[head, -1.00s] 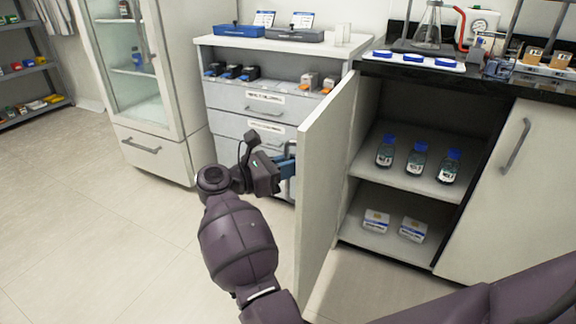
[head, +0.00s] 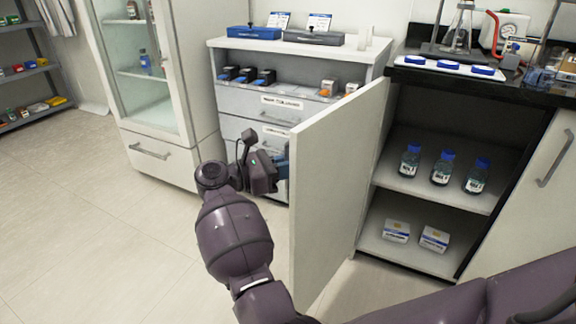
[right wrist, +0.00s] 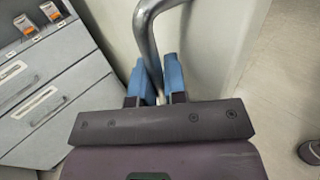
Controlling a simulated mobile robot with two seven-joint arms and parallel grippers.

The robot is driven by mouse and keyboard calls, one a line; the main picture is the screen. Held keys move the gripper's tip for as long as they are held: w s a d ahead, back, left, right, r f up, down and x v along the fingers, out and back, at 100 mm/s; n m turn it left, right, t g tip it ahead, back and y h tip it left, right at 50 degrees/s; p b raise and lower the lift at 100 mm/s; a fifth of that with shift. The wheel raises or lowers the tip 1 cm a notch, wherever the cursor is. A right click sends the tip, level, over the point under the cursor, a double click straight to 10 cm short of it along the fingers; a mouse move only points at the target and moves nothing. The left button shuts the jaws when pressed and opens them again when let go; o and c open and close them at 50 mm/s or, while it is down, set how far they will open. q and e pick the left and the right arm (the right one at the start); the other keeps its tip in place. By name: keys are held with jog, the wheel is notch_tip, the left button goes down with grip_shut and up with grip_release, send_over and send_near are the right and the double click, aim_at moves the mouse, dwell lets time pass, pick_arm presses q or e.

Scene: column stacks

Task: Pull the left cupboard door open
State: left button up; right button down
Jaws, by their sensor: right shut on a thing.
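The left cupboard door (head: 335,190) is a pale panel that stands wide open, swung out towards me from the dark-topped cupboard. Its curved grey metal handle (right wrist: 147,40) shows in the right wrist view. My right gripper (right wrist: 160,85) has its blue fingers on either side of the handle bar and is shut on it. In the head view the right gripper (head: 280,168) is at the door's outer face, partly hidden by its own wrist. The handle is hidden there. My left gripper is not in view.
Inside the cupboard, bottles (head: 442,168) stand on the shelf and white boxes (head: 434,239) lie below. A drawer unit (head: 240,102) and a glass-fronted cabinet (head: 150,85) stand to the left. Open floor (head: 110,240) lies left of the door.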

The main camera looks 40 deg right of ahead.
jog(key=shift+a, duration=0.1)
jog(key=c, duration=1.2)
grip_release()
jog(key=shift+a, duration=0.15)
jog(key=v, duration=1)
jog(key=shift+w+a, duration=0.15)
jog(key=shift+a, duration=0.15)
